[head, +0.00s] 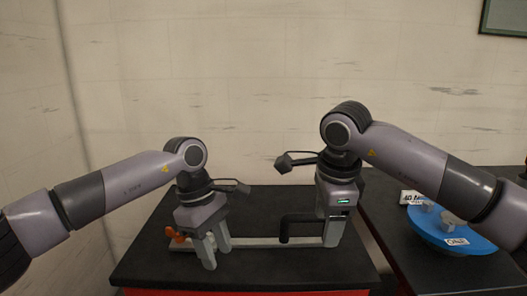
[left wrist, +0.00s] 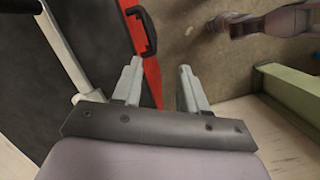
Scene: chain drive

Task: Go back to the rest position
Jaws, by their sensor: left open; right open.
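My left gripper (head: 213,258) is open above the left part of the black-topped table (head: 265,275), with its fingers pointing down. In the left wrist view its two fingers (left wrist: 159,85) stand apart with nothing between them. My right gripper (head: 331,238) is at the right part of the same table; its fingers are seen edge-on and partly overlap. A long pale grey bar (head: 265,242) lies across the table behind the grippers. A black crank-shaped piece (head: 285,228) stands beside the right gripper; I cannot tell whether they touch. An orange part (head: 176,236) is at the bar's left end, beside my left gripper.
A second dark table (head: 395,225) at the right holds a blue round object (head: 450,235) with labels and a small white labelled piece (head: 411,197). A pale wall (head: 250,90) stands behind. The left wrist view shows a red table side (left wrist: 150,60) with a black handle (left wrist: 148,40).

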